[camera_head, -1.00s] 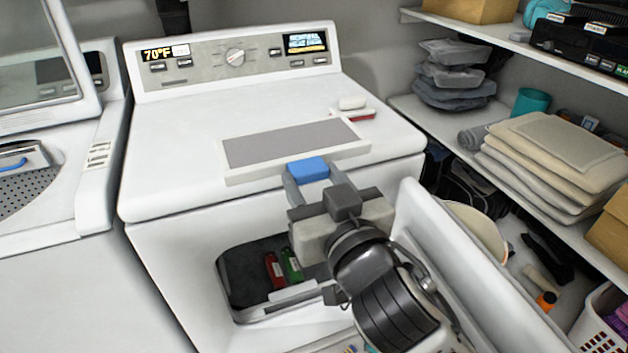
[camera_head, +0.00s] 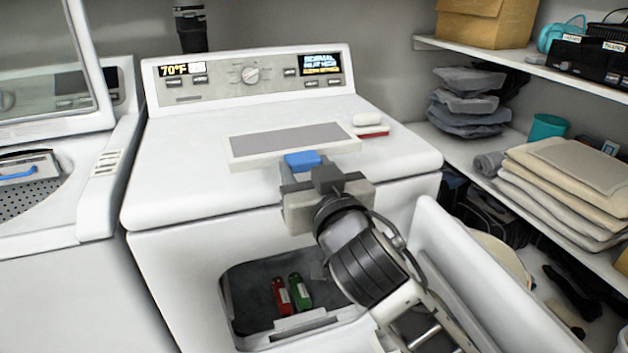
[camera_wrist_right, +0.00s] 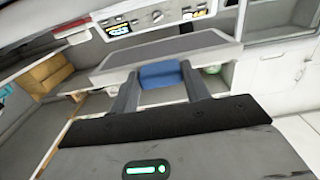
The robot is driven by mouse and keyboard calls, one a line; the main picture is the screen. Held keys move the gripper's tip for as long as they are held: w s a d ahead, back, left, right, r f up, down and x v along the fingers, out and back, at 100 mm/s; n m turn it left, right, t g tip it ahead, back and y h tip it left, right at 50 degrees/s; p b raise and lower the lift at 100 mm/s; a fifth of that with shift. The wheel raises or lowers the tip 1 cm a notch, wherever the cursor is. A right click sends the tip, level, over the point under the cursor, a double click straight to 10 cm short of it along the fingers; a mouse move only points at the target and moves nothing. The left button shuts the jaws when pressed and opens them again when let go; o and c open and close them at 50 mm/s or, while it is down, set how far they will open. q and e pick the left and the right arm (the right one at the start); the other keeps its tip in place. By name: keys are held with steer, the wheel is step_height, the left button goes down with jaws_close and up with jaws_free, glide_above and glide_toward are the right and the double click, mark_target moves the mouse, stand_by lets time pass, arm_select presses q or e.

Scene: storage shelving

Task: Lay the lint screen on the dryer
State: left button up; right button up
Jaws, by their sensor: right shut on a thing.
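The lint screen is a flat grey panel in a white frame (camera_head: 285,143) with a blue handle (camera_head: 303,160). It is over the front part of the white dryer's top (camera_head: 200,130); I cannot tell whether it touches. My right gripper (camera_head: 302,171) is at the dryer's front edge, shut on the blue handle. In the right wrist view the fingers (camera_wrist_right: 162,84) hold the handle from both sides, with the grey panel (camera_wrist_right: 165,47) beyond. My left gripper is not in view.
The dryer's door (camera_head: 490,280) hangs open, with red (camera_head: 283,297) and green (camera_head: 299,291) items in the opening. A red-and-white object (camera_head: 369,125) lies on the dryer top at right. A washer (camera_head: 60,200) with raised lid stands left. Shelves with folded cloths (camera_head: 565,185) are right.

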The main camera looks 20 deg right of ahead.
steer(key=shift+w+f, duration=0.3)
steer(key=shift+w, duration=0.6)
arm_select(q)
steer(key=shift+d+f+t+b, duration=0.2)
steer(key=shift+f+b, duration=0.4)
steer(key=shift+b, duration=1)
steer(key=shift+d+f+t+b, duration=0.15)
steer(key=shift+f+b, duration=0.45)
steer(key=shift+b, duration=1)
arm_select(e)
steer(key=w+f, duration=0.6)
steer(key=shift+f, duration=0.3)
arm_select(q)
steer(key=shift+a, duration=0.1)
arm_select(e)
steer(key=o, duration=1.4)
steer(key=shift+s, duration=0.1)
arm_select(q)
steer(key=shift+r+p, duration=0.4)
steer(key=shift+p, duration=0.85)
arm_select(e)
steer(key=shift+s, duration=7.95)
